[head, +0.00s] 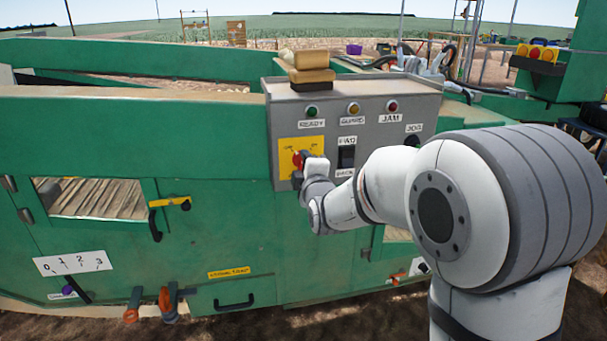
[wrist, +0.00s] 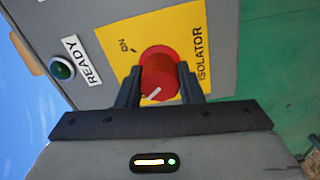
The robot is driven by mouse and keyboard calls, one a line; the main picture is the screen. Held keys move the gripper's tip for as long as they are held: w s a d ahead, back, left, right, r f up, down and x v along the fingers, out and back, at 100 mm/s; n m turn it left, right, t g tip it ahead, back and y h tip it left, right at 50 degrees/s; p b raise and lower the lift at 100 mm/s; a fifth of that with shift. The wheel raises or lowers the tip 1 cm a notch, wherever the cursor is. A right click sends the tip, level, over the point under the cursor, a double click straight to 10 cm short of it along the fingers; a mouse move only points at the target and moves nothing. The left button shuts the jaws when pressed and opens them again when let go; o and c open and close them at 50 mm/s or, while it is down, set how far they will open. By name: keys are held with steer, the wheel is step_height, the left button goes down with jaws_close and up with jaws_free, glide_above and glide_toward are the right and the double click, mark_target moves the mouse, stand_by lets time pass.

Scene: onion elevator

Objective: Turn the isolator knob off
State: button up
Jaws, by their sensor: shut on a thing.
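The isolator knob is red and round with a white pointer mark, on a yellow plate of the grey control panel. In the head view the knob (head: 298,160) shows just left of my gripper (head: 305,166), partly covered by it. In the wrist view the red knob (wrist: 160,75) sits between the two dark fingers of my gripper (wrist: 160,84), which is shut on it. The white pointer mark is turned away from the "ON" label on the yellow plate (wrist: 125,45). The "OFF" lettering cannot be read in the wrist view.
The grey panel (head: 350,106) also carries a green READY lamp (head: 312,111), an amber GUARD lamp (head: 353,109), a red JAM lamp (head: 392,107) and a black rocker switch (head: 346,156). The green machine body (head: 200,240) surrounds the panel.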

steer(key=shift+n+b, duration=0.45)
steer(key=shift+n, duration=0.35)
steer(key=o, duration=1)
steer(key=shift+c, duration=0.2)
steer(key=v, duration=0.8)
steer(key=shift+p, duration=0.45)
steer(key=shift+w, duration=0.1)
